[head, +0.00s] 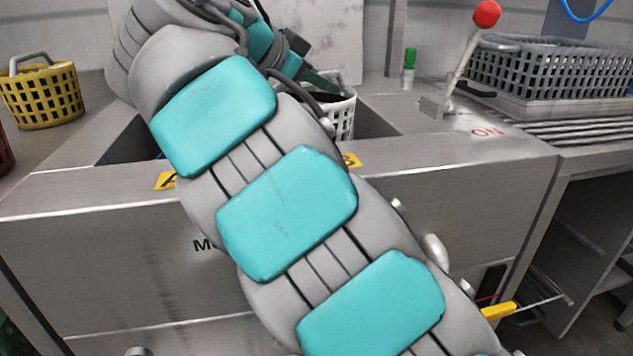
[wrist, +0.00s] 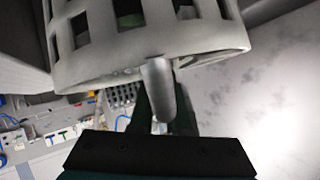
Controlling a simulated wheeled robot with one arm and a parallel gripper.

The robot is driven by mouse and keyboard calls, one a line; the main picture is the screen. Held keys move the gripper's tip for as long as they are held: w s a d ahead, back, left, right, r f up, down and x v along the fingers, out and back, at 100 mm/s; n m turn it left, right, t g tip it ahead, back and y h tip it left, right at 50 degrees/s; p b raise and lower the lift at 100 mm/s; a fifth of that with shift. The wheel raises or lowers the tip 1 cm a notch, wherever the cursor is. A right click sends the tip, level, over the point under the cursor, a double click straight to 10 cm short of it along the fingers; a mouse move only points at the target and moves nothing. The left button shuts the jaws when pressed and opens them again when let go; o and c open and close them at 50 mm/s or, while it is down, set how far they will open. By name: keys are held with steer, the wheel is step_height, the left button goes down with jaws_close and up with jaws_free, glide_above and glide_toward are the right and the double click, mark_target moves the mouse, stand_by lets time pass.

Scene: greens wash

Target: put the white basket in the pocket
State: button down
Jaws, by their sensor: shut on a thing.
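The white basket (head: 343,118) shows only in part in the head view, behind my arm and beside the right end of the sunken opening (head: 372,124) in the steel counter. In the wrist view the basket (wrist: 205,45) fills the top, with square holes and a thick rim. My gripper (wrist: 163,105) is shut on its grey handle (wrist: 158,85). Yellow labels, A (head: 165,180) and B (head: 350,160), mark the opening's front edge. I cannot tell whether the basket touches the bottom.
A yellow basket (head: 42,95) stands at the left on the counter. A grey crate (head: 550,70) sits at the right. My arm covers the middle of the head view.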

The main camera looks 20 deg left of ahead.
mark_target(312, 113)
steer(key=shift+f+b, duration=0.7)
steer(key=shift+f, duration=4.2)
steer(key=c, duration=0.9)
jaws_free()
steer(key=shift+v, duration=3.85)
steer(key=shift+w+d, duration=0.1)
